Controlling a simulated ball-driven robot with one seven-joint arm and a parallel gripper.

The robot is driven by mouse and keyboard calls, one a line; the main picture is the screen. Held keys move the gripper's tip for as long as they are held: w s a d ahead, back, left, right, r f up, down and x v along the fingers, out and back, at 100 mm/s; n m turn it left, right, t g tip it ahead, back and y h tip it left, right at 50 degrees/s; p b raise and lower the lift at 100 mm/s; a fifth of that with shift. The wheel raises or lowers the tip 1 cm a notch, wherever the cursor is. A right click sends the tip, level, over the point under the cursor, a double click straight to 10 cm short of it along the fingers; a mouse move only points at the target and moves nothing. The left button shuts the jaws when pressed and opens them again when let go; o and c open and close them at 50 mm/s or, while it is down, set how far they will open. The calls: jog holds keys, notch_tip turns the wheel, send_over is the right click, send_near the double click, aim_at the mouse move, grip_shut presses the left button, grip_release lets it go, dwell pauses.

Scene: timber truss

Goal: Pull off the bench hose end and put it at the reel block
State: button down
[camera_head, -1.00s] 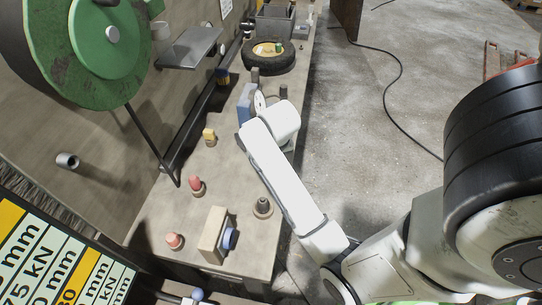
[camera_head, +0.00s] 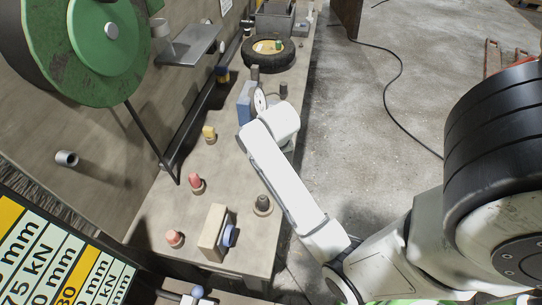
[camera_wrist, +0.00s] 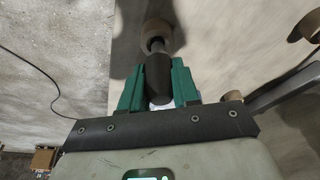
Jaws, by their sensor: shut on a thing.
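In the wrist view my gripper (camera_wrist: 157,83) has its two green fingers on either side of a dark, round-ended cylinder, which looks like the hose end (camera_wrist: 158,78), and is shut on it. Beyond it a short grey metal stub leads to a round tan piece (camera_wrist: 156,32); the cylinder looks in line with the stub, but I cannot tell if they are joined. In the head view my white wrist hides the gripper and what it holds. A green reel (camera_head: 85,45) is at the upper left. I cannot tell which thing is the reel block.
The bench (camera_head: 190,215) carries red knobs (camera_head: 196,182), a yellow piece (camera_head: 209,133), a dark fitting (camera_head: 263,204), a block with a blue disc (camera_head: 212,232) and a tyre (camera_head: 268,58). A dark bar (camera_head: 152,143) slants down from the reel. Open floor lies right, with a black cable (camera_head: 393,90).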

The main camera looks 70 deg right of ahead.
jog(key=shift+f+b, duration=0.35)
jog(key=shift+f, duration=0.6)
jog(key=shift+f, duration=0.25)
jog(key=c, duration=0.8)
grip_release()
jog(key=shift+o, duration=0.2)
jog(key=v, duration=1)
jog(key=shift+r, duration=0.4)
jog(key=shift+s, duration=0.1)
